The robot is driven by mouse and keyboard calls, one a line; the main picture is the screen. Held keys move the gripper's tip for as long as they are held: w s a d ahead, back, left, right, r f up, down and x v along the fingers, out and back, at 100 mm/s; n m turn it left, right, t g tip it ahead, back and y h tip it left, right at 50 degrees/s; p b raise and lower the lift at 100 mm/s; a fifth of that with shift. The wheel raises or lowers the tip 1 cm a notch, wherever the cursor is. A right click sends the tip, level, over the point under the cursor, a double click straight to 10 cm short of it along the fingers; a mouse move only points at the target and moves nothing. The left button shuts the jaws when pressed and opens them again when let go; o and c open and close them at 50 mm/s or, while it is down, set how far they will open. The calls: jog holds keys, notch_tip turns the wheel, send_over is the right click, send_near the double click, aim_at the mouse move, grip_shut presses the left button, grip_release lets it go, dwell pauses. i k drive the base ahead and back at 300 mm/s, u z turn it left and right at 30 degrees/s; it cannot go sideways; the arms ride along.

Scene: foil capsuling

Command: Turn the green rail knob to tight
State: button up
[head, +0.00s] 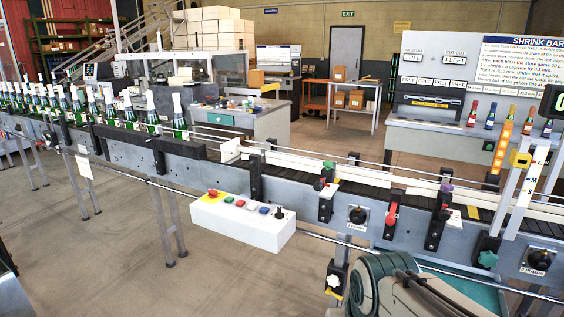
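A small green knob (329,165) sits on top of a black rail clamp on the conveyor's near side, left of the purple knob (446,188). A second, star-shaped teal-green knob (487,259) is on a black block lower down at the right. I cannot tell from this view which one is the rail knob, or how tight either is. A red knob (391,213) is on another clamp between them. My arm shows at the bottom, below and left of the star-shaped knob. The gripper's fingers cannot be made out.
The conveyor (350,172) runs from left to right with green bottles (180,122) at left. A white button box (243,220) projects from its front. Black dials (357,215) sit on its side. The floor at lower left is clear.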

aim_at(328, 164)
jog(key=u, duration=0.2)
jog(key=i, duration=1.2)
jog(key=z, duration=0.15)
